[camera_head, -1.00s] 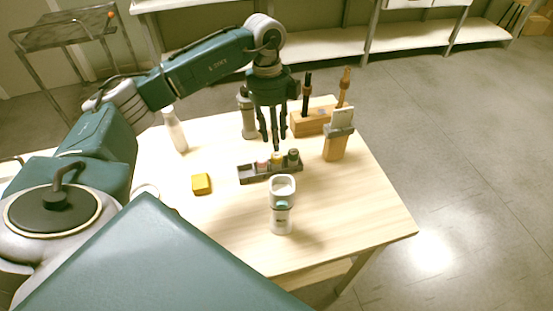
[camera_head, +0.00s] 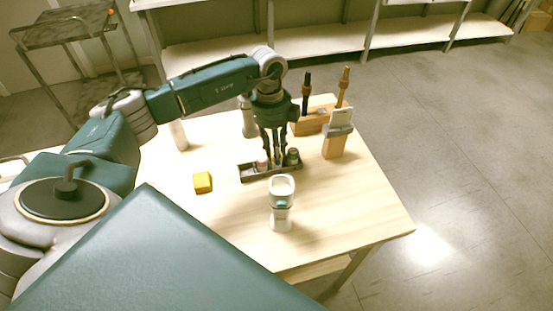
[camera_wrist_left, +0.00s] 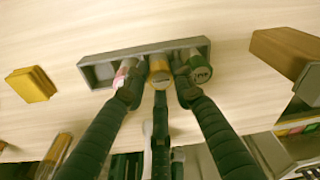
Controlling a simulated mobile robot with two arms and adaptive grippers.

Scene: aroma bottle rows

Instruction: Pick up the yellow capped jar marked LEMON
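The yellow capped jar (camera_wrist_left: 159,68) stands in the middle of a grey tray (camera_wrist_left: 100,60), between a pink-topped jar (camera_wrist_left: 123,72) and a green-capped jar (camera_wrist_left: 199,72). No lettering on it is readable. My left gripper (camera_head: 276,157) points down at the tray, its fingers spread and lowered around the yellow jar. In the left wrist view the middle finger lies in front of the yellow jar and the outer fingers lie near its neighbours. The fingers hide most of the jar in the head view. My right gripper is not in view.
A white-and-grey container (camera_head: 281,205) stands in front of the tray. A yellow block (camera_head: 202,183) lies to the left. A wooden block holder (camera_head: 335,143) and a wooden stand (camera_head: 312,119) are to the right and behind. The table's front right is clear.

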